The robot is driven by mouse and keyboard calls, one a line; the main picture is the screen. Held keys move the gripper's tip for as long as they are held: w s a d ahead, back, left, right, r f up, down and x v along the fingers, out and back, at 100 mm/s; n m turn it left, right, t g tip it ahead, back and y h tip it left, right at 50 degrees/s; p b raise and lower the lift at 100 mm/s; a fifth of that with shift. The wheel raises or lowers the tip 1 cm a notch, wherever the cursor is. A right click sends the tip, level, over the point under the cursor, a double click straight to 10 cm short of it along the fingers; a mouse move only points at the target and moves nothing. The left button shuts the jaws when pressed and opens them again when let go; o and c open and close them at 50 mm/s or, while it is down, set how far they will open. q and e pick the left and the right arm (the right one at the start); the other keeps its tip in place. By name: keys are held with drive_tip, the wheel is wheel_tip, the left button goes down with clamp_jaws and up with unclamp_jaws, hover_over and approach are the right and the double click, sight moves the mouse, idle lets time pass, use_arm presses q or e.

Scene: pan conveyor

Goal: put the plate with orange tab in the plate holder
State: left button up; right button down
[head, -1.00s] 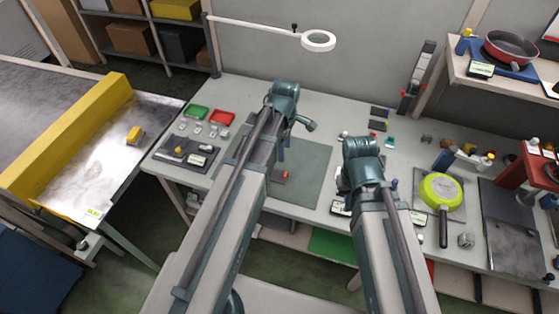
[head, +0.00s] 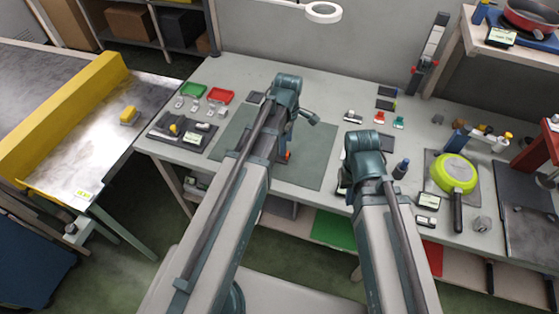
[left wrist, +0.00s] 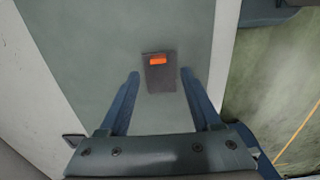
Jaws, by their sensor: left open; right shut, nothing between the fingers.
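The plate with the orange tab is a small dark grey plate (left wrist: 160,78) lying on the grey-green mat, with its orange tab at the top edge in the left wrist view. In the head view only its orange tab (head: 288,156) shows clearly, just below my left gripper (head: 286,143). In the left wrist view the left gripper (left wrist: 160,73) is open, with one finger on each side of the plate and gaps to both. My right gripper (head: 343,182) is shut and mostly hidden behind its wrist, near the bench's front edge. I cannot tell which object is the plate holder.
The mat (head: 318,155) is otherwise mostly clear. Green (head: 193,90) and red (head: 220,95) trays stand at its left. A lime pan (head: 454,173) lies on the right of the bench. A small dark object (left wrist: 75,140) shows near the mat's edge.

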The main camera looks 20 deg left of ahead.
sight(288, 153)
use_arm(q)
drive_tip(key=f+b, duration=0.5)
drive_tip(key=shift+w+d+f, duration=0.1)
drive_tip(key=shift+d+f, duration=0.1)
drive_tip(key=shift+d, duration=0.15)
drive_tip(key=shift+r, duration=0.1)
drive_tip(key=shift+c, duration=0.2)
clamp_jaws()
